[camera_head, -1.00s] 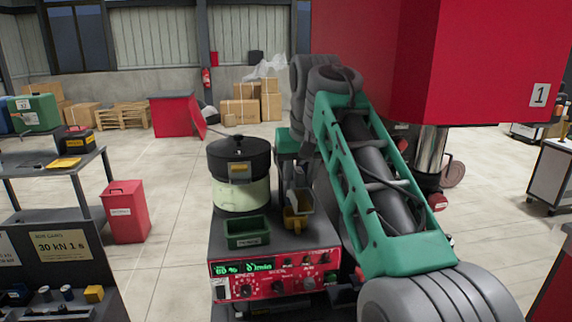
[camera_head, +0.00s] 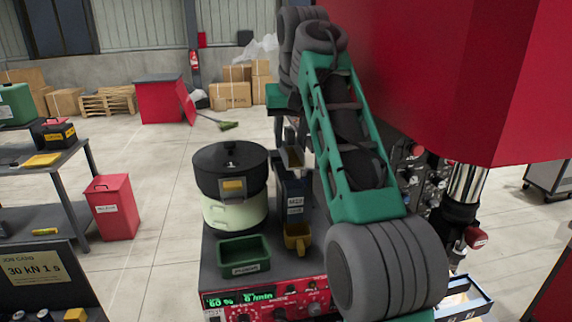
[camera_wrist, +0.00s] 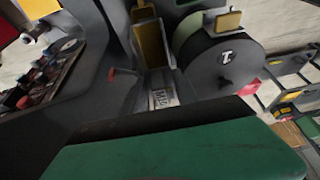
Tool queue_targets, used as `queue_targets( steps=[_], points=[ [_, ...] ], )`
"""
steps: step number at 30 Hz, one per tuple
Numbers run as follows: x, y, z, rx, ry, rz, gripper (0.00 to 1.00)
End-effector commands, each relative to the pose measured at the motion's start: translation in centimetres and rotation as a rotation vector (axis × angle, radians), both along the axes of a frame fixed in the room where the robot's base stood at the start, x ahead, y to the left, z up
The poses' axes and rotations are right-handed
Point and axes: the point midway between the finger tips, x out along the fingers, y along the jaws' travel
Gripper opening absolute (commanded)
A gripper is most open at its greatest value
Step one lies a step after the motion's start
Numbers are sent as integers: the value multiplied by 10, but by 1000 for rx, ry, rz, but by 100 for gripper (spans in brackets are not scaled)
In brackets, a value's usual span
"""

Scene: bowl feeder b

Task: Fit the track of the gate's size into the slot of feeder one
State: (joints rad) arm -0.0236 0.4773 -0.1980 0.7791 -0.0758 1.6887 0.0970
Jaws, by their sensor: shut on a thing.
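My gripper (camera_head: 288,128) is at the end of the arm, behind and above feeder one's outlet side. Feeder one (camera_head: 230,208) is a cream bowl with a black lid, left of the gripper. In the wrist view its lid (camera_wrist: 225,65) shows a 1. A yellow channel with grey walls (camera_wrist: 152,45) lies beside it; fingertips and slot are not clear.
The large red machine (camera_head: 450,70) stands close on the right.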

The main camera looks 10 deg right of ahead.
Motion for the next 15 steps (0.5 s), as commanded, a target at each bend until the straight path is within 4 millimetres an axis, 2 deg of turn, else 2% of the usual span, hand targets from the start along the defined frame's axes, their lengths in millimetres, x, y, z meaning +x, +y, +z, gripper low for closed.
queue_targets(
  steps=[1,7,10,15],
  points=[
    [14,-1,-2,0,7,1,0],
    [67,-7,-23,0,5,3,0],
    [82,-11,-53,-1,4,2,0],
    [101,-14,-74,0,1,2,0]
  ],
)
